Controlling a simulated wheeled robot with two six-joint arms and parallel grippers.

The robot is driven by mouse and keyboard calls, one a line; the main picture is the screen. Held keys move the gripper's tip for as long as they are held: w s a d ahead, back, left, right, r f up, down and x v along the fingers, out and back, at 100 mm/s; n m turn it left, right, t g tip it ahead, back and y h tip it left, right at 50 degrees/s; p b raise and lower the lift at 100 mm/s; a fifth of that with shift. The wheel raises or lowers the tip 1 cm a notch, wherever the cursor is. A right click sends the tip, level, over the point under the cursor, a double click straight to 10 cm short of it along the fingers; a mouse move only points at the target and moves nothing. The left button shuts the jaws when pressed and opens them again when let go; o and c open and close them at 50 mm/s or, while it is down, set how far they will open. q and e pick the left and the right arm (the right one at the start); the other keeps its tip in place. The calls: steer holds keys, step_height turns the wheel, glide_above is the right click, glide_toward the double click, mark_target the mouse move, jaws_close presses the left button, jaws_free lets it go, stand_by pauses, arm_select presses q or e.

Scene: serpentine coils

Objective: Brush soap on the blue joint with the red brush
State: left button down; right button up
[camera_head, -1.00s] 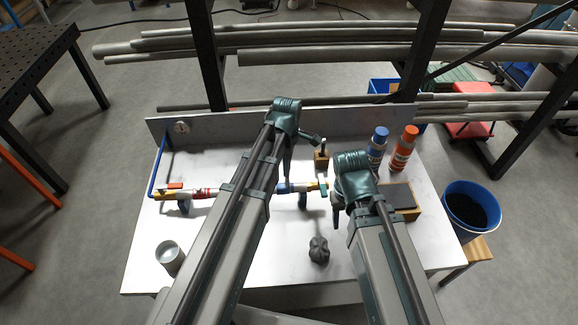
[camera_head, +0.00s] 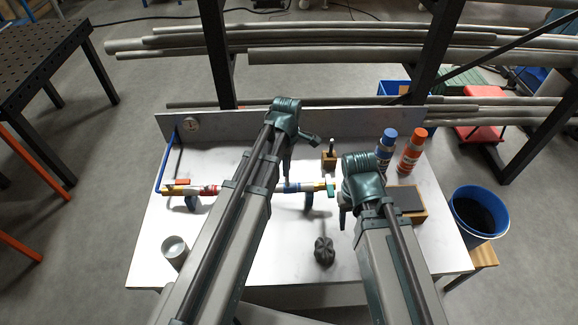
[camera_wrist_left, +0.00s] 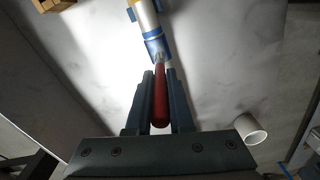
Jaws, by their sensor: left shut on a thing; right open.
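A pipe run lies across the white table in the head view, with a red-banded joint (camera_head: 208,190) at left and a blue joint (camera_head: 292,187) at right. In the left wrist view the pipe's blue part (camera_wrist_left: 155,46) is straight ahead. My left gripper (camera_wrist_left: 160,78) is shut on the red brush (camera_wrist_left: 160,104). The brush's head end overlaps the blue part in that view; I cannot tell whether it touches. My left arm hides the pipe's middle in the head view. My right gripper (camera_head: 343,214) is open and empty, right of the pipe's end.
A blue bottle (camera_head: 386,147), an orange bottle (camera_head: 411,151), a small wooden block (camera_head: 329,160) and a dark-topped box (camera_head: 408,204) stand at right.

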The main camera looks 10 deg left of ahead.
arm_select(q)
steer(key=shift+s+a, duration=0.15)
steer(key=shift+a, duration=0.45)
steer(key=shift+r, duration=0.15)
step_height(320, 180, up, 6)
steer(key=p, duration=0.6)
